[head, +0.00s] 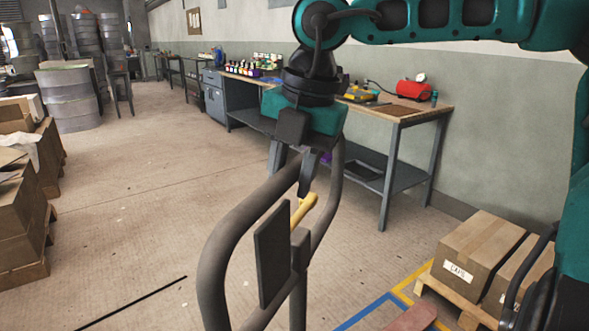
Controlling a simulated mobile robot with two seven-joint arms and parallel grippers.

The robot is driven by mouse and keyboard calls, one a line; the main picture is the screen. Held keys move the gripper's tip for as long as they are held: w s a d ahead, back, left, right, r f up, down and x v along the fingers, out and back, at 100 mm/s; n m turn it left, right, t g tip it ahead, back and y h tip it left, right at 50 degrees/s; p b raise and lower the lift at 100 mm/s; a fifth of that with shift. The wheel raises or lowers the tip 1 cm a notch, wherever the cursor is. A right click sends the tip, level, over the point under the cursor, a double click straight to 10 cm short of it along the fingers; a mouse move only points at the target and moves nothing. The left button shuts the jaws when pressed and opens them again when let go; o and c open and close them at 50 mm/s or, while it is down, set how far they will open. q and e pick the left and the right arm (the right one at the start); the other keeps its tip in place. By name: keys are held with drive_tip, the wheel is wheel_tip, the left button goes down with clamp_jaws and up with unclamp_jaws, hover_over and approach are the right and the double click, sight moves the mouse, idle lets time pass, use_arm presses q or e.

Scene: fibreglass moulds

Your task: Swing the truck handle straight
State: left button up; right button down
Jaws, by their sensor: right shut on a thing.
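The truck handle (236,229) is a grey tubular loop in the lower middle of the head view. It has a dark flat panel (272,254) and a yellow lever (304,208) inside the loop. My right gripper (294,174) comes down from above and is shut on the upper part of the handle loop. Its fingers partly hide the tube there. The loop stands slanted in the picture, its lower end cut off by the bottom edge. My left gripper is not in view.
Cardboard boxes (478,252) sit on a wooden pallet (452,301) at the lower right, near blue and yellow floor lines (372,311). A workbench (414,116) lines the wall behind the handle. Stacked boxes (22,210) stand at the left. The floor (140,190) between is mostly clear.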

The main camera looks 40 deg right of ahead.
drive_tip(key=shift+s+a+f, duration=0.1)
drive_tip(key=shift+s+a, duration=0.15)
drive_tip(key=shift+s+a+n+g, duration=0.15)
drive_tip(key=shift+s+a+n, duration=0.25)
drive_tip(key=shift+n, duration=0.4)
drive_tip(key=shift+s+a+n+g, duration=0.15)
drive_tip(key=shift+s+a+n, duration=0.2)
drive_tip(key=shift+n, duration=0.45)
drive_tip(key=shift+s+a+n+g+y, duration=0.2)
drive_tip(key=shift+s+a+n, duration=0.1)
drive_tip(key=shift+s+n, duration=0.35)
drive_tip(key=shift+s+a+n+g+y, duration=0.1)
drive_tip(key=shift+s+a+n+y, duration=0.25)
drive_tip(key=shift+n, duration=0.5)
drive_tip(key=shift+s+d, duration=0.1)
drive_tip(key=shift+s+a+n+g, duration=0.15)
drive_tip(key=shift+s+n, duration=0.4)
drive_tip(key=shift+n, duration=0.2)
drive_tip(key=shift+s+a+n+g, duration=0.15)
drive_tip(key=shift+s+n, duration=0.35)
drive_tip(key=shift+n, duration=0.25)
drive_tip(key=shift+d, duration=0.1)
